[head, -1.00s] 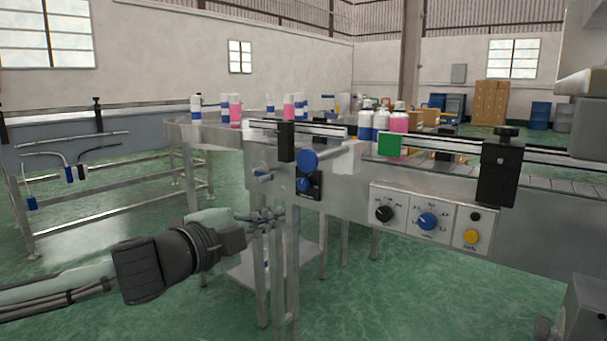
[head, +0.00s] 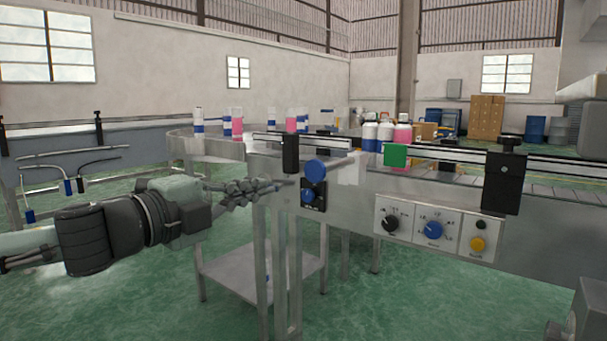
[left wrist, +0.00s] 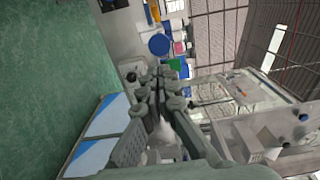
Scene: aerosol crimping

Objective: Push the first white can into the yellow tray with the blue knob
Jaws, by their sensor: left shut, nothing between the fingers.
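A round blue knob (head: 315,171) stands out from the conveyor's front side, near a white block. It also shows in the left wrist view (left wrist: 159,44), just beyond my fingertips. My left gripper (head: 277,186) is shut and empty, left of the knob and slightly lower, apparently apart from it. White cans with blue bands (head: 370,133) stand on the conveyor beside a pink can (head: 402,134), behind the front rail. Which white can is first is unclear. I cannot make out a yellow tray for certain. My right gripper is not in view.
A smaller blue dial (head: 308,196) sits on a black plate just below the knob. A green block (head: 395,155) and a black clamp (head: 504,180) are on the rail. A control panel (head: 435,228) is at right. A round table (head: 185,143) carries more cans.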

